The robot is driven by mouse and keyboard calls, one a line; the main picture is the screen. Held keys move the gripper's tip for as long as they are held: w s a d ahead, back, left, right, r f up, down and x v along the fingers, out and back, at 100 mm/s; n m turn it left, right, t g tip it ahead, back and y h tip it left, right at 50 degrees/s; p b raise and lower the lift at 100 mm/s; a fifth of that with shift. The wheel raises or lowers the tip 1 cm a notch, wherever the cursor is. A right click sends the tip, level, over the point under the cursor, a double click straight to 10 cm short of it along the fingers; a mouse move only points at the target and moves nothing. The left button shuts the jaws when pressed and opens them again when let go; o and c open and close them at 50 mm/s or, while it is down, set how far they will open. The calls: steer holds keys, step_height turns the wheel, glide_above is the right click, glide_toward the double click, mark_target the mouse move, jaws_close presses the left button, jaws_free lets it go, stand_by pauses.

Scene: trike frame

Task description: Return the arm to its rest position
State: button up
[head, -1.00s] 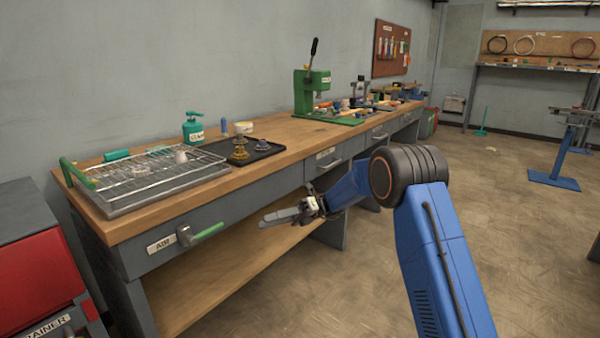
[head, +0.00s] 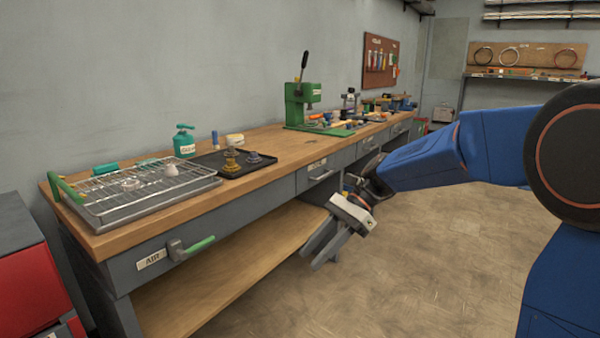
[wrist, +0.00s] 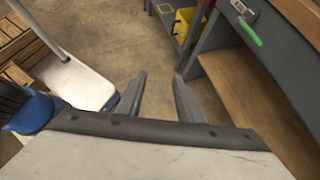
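My gripper (head: 322,246) hangs in front of the workbench, below the level of its top, with its fingers pointing down and to the left. My blue arm reaches in from the right side of the head view. In the wrist view my gripper (wrist: 160,95) shows two grey fingers with a clear gap between them and bare floor behind. It holds nothing and touches nothing that I can see.
The workbench (head: 270,144) carries a wire rack tray (head: 150,203), a black tray (head: 208,160) and a green press (head: 299,100). Its lower shelf (head: 230,275) is bare. In the wrist view a yellow bin (wrist: 184,24) stands beyond the fingers. Open floor (head: 430,260) lies right of the bench.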

steer(key=s+d+f+n+t+h, duration=0.2)
steer(key=s+d+n+t+h, duration=0.2)
steer(key=s+d, duration=0.7)
steer(key=s+d+f+n+t+h, duration=0.3)
steer(key=s+d+n+t+h, duration=0.2)
steer(key=s+d+n, duration=0.3)
steer(key=s+d, duration=0.3)
steer(key=d, duration=0.3)
steer(key=shift+s+f+n+t, duration=0.15)
steer(key=shift+s+n+t, duration=0.15)
steer(key=shift+t, duration=0.1)
steer(key=shift+c, duration=0.2)
